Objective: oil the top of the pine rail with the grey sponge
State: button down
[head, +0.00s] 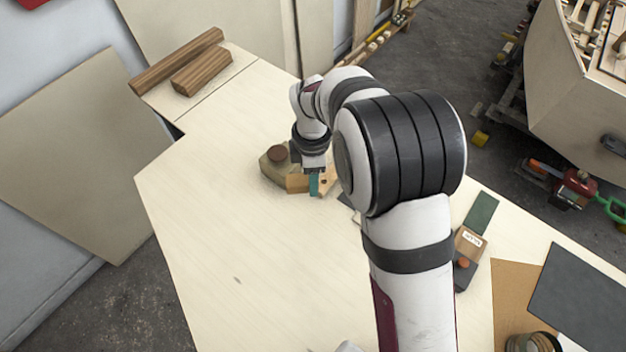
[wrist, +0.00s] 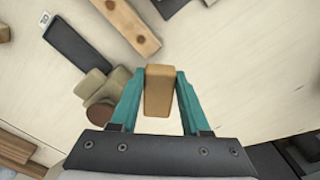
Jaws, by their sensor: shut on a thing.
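My gripper (wrist: 160,92) has teal fingers, shut on a small tan-orange block (wrist: 158,90). The block also shows beside the fingers in the head view (head: 297,184), low over the plywood. It looks tan, not grey; I cannot make out a grey sponge in either view. A pale wooden rail with dark holes (wrist: 128,22), which looks like the pine rail, lies apart from the held block at the top of the wrist view. In the head view my arm hides most of that area.
A khaki piece with a round brown knob (head: 275,160) stands close beside my gripper. A dark labelled bar (wrist: 75,45) lies near the rail. Two brown wood blocks (head: 190,65) lie at the far left corner. The plywood's left front (head: 250,260) is clear.

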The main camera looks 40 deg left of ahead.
jog(key=shift+r, duration=1.9)
jog(key=w+d+r+m, duration=0.6)
jog(key=w+d+m, duration=0.1)
jog(key=d, duration=0.2)
jog(key=d+r+m, duration=0.4)
jog(key=d+m, duration=0.2)
jog(key=d, duration=0.2)
jog(key=d+r+m, duration=0.3)
jog(key=d+m, duration=0.4)
jog(key=d, duration=0.2)
jog(key=d+r+m, duration=0.4)
jog(key=d+m, duration=0.3)
jog(key=d, duration=0.2)
jog(key=shift+w+r, duration=0.2)
jog(key=shift+r, duration=0.15)
